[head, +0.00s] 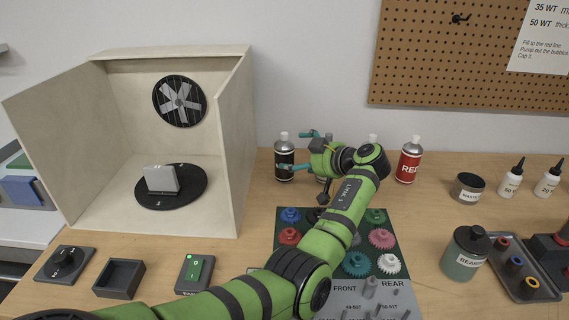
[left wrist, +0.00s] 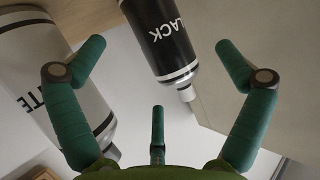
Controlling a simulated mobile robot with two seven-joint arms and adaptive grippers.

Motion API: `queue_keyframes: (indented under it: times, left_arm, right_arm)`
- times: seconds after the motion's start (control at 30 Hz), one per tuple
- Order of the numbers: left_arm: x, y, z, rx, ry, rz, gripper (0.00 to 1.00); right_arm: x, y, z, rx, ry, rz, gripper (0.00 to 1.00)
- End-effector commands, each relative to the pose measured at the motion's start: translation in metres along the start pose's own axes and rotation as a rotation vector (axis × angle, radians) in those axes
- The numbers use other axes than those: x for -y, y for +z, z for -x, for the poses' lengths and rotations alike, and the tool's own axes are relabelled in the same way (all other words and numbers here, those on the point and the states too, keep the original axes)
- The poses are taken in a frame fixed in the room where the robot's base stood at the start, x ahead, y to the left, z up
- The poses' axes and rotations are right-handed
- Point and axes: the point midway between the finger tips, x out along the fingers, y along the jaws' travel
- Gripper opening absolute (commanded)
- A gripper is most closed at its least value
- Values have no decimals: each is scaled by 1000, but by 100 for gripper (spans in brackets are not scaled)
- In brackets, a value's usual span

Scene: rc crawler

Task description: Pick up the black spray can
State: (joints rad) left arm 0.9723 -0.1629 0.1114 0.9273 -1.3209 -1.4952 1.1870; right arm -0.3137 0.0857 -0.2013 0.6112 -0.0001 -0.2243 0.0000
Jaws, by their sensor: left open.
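The black spray can (head: 284,158) stands upright on the bench just right of the booth. In the left wrist view the black can (left wrist: 160,38), lettered "LACK", shows upside down between the spread fingers. My left gripper (head: 298,151) is open beside the can, with its teal fingers pointing toward it; one finger overlaps the can in the head view. I cannot tell whether any finger touches it. The white can (left wrist: 55,85) is close to one finger in the left wrist view. My right gripper is out of view.
A red spray can (head: 409,160) stands to the right, with another can top (head: 373,139) partly hidden behind my arm. The spray booth (head: 242,150) wall is close on the left. A gear board (head: 400,250) lies below my arm; bottles and a tray stand right.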

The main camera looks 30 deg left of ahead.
Motion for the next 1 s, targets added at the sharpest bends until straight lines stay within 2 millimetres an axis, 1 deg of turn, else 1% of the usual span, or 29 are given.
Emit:
queue_keyframes:
  times: [0.03,0.1,0.23,0.4,0.53,0.57,0.6,0.67,0.7,0.73,1.0]
  left_arm:
    - [-1,-1,-10,-1,-3,1,100]
    - [-2,-2,-21,0,-2,2,100]
    - [-3,-2,-36,0,-1,2,100]
    - [-3,-2,-42,1,-1,1,100]
    - [-3,-2,-41,1,-1,1,100]
    - [-3,-2,-41,1,-1,1,92]
    - [-3,-2,-41,1,0,1,76]
    - [-3,-2,-41,1,0,2,52]
    - [-3,-2,-41,1,-1,1,36]
    - [-3,-2,-41,1,-1,1,33]
    - [-3,-2,-41,0,-1,1,32]
  right_arm:
    - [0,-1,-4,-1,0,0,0]
    - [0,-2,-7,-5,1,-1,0]
    - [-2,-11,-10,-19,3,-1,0]
    - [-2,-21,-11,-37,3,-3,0]
    - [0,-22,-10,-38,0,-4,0]
    - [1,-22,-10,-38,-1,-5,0]
    - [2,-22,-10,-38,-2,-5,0]
    - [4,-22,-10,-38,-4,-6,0]
    - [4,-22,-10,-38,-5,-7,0]
    - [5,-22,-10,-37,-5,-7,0]
    - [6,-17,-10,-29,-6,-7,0]
